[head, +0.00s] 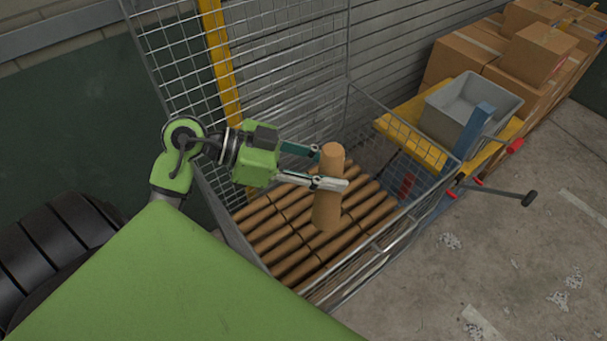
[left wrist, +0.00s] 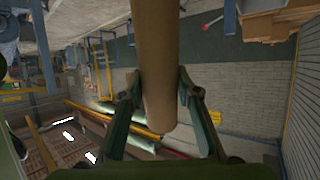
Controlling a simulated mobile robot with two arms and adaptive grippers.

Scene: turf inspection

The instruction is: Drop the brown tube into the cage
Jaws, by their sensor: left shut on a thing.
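The brown tube (head: 328,207) stands roughly upright between the fingers of my left gripper (head: 330,168) in the head view. The left gripper is shut on it near its upper part. The tube also fills the upper middle of the left wrist view (left wrist: 157,60), with a finger on each side. The wire cage (head: 356,270) is below and around the tube, with its front rail lower right. Several brown tubes lie side by side in the cage (head: 285,232). The held tube overlaps them in the picture; I cannot tell how far above them it is. My right gripper is not in view.
Tall wire mesh (head: 180,60) and a yellow post (head: 222,62) rise behind the cage. A grey bin (head: 440,125) sits on a yellow platform (head: 405,137) to the right, beside stacked cardboard boxes (head: 535,52). Open concrete floor (head: 530,260) lies at the lower right.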

